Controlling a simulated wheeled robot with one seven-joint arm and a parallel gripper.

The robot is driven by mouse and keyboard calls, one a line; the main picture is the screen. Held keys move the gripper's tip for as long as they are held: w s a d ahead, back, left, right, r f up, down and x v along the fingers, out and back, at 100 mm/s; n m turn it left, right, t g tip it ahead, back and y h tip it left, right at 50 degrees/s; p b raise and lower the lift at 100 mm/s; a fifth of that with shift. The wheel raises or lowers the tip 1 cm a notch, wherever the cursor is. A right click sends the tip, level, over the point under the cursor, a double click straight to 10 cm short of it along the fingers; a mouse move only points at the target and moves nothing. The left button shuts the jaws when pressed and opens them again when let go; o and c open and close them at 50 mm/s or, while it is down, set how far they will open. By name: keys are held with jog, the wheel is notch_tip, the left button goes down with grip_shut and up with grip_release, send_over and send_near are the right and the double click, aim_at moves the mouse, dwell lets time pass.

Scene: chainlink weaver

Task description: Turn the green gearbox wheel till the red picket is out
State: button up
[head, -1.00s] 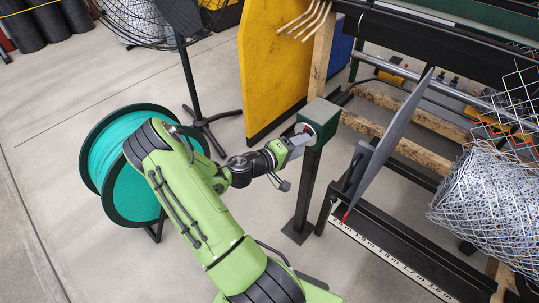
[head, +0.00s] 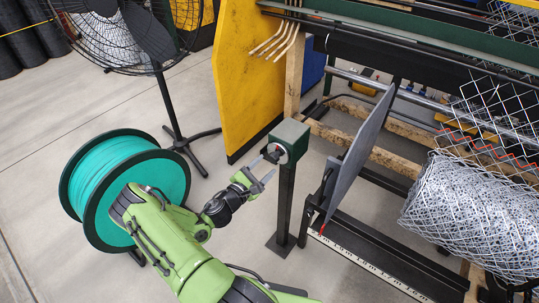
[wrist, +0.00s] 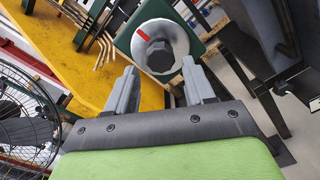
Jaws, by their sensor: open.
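The green gearbox (head: 291,136) sits on top of a dark post. Its pale grey wheel (head: 277,153) faces my gripper. In the wrist view the wheel (wrist: 178,38) is a round, flared piece with a dark hub and a red mark at its upper left. My gripper (head: 264,170) is open and empty, just short of the wheel. In the wrist view its two fingers (wrist: 158,65) point at the wheel, one on each side below the hub. The red picket (head: 462,136) shows as a red zigzag wire across the hanging chainlink mesh at the right, above the roll.
A grey plate (head: 358,150) stands right of the gearbox post, above a ruled scale (head: 370,268). A yellow panel (head: 245,75) is behind the gearbox. A teal wire spool (head: 120,180) and a fan (head: 125,30) stand left. A mesh roll (head: 470,215) lies right.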

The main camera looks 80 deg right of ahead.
aim_at(271, 160)
jog(key=n+p, duration=0.1)
jog(key=n, duration=0.5)
jog(key=n+p, duration=0.1)
jog(key=n, duration=0.5)
jog(key=n+p, duration=0.1)
jog(key=n, duration=0.6)
jog(key=n+p, duration=0.1)
jog(key=n, duration=0.5)
jog(key=x, duration=0.4)
jog(key=shift+f, duration=0.15)
